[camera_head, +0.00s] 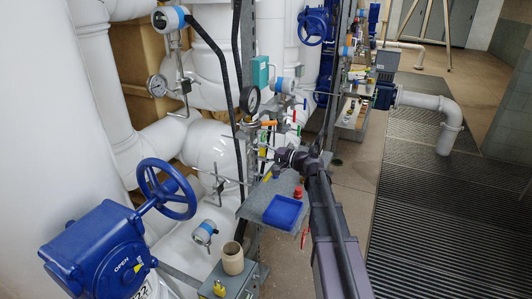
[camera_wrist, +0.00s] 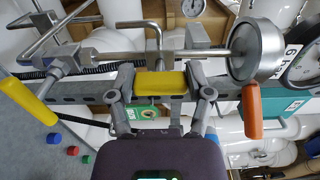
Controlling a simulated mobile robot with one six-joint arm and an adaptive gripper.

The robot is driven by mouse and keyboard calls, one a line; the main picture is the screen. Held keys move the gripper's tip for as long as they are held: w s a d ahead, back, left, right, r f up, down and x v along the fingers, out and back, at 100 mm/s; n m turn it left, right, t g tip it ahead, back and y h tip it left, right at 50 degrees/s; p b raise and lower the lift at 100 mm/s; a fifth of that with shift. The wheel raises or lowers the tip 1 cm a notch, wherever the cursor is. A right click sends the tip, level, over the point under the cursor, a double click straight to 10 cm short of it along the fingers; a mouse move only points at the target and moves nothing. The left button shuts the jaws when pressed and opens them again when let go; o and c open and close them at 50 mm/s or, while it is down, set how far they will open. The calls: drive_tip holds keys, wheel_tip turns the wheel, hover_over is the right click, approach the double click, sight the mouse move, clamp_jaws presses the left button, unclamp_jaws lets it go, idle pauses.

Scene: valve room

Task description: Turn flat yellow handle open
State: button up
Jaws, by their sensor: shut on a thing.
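The flat yellow handle (camera_wrist: 160,83) lies crosswise in the middle of the wrist view, below a steel pipe fitting. My gripper (camera_wrist: 160,80) has one finger at each end of the handle and is shut on it. In the head view my gripper (camera_head: 282,157) is at the valve rack above the grey shelf. There I cannot clearly pick out the held handle, as small fittings and my gripper crowd the spot.
A longer yellow lever (camera_wrist: 28,100) is at left and an orange handle (camera_wrist: 252,112) at right, near a round gauge (camera_wrist: 257,50). A blue tray (camera_head: 282,211) sits on the shelf below. A large blue handwheel (camera_head: 166,188) stands at left.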

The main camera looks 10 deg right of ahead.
drive_tip(key=shift+a, duration=0.1)
drive_tip(key=o, duration=1.1)
drive_tip(key=shift+o, duration=0.2)
drive_tip(key=v, duration=1.2)
